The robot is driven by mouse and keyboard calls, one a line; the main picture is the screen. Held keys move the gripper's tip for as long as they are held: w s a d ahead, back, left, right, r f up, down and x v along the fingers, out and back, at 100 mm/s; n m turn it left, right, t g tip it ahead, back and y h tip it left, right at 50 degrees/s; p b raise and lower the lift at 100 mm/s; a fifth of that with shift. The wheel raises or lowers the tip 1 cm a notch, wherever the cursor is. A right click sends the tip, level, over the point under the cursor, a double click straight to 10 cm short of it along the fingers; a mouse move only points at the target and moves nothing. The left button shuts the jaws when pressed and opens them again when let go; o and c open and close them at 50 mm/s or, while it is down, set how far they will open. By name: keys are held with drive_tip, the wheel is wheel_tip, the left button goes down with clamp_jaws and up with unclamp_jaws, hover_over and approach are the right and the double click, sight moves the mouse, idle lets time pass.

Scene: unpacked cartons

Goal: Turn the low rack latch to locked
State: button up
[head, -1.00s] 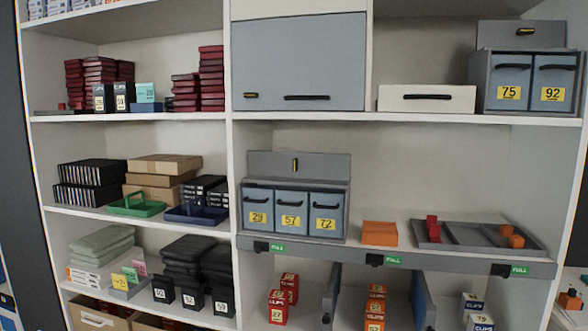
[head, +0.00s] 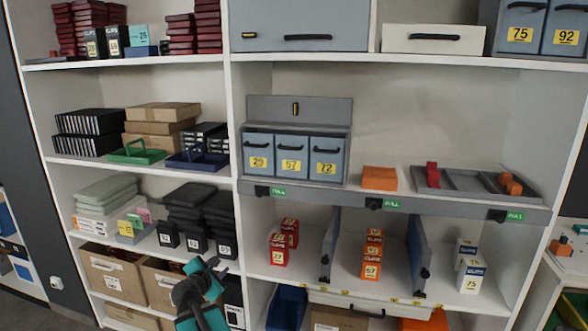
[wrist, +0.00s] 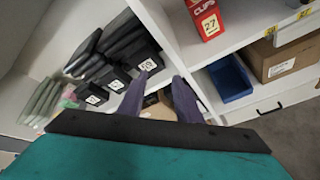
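The low rack is a grey-blue unit (head: 243,170) with drawers labelled 29, 57 and 72, on the middle shelf in the head view. Its latch (head: 295,106) is a small upright black and yellow handle on the grey back panel above the drawers. My gripper (head: 207,266) is low in the head view, left of the centre divider and well below the latch, in front of the lower shelves. In the wrist view my gripper (wrist: 163,82) has its two fingers apart with nothing held between them. The latch does not show in the wrist view.
An orange box (head: 379,179) and a grey tray (head: 465,184) stand right of the rack. Clips boxes (head: 371,255) and blue dividers stand below. Black boxes (head: 196,243) and cartons (head: 112,274) are near my gripper. The shelf behind the orange box is clear.

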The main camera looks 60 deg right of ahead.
drive_tip(key=s+d+r+n+t+h, duration=0.1)
drive_tip(key=s+d+r+n+h, duration=0.2)
drive_tip(key=r, duration=0.8)
drive_tip(key=s+d+r+n+t+h, duration=0.1)
drive_tip(key=s+d+r+n+h, duration=0.3)
drive_tip(key=r, duration=0.8)
drive_tip(key=s+d+r, duration=0.2)
drive_tip(key=d+r, duration=0.3)
drive_tip(key=r, duration=0.6)
drive_tip(key=g+h+b, duration=0.1)
drive_tip(key=h, duration=0.1)
approach(295, 107)
drive_tip(key=v, duration=0.6)
drive_tip(key=shift+w+d+f, duration=0.15)
drive_tip(key=shift+d, duration=0.1)
drive_tip(key=shift+p+x, duration=1.4)
drive_tip(key=shift+p, duration=3.5)
drive_tip(key=shift+p+x, duration=2.5)
drive_tip(key=shift+x, duration=3)
drive_tip(key=shift+c, duration=0.2)
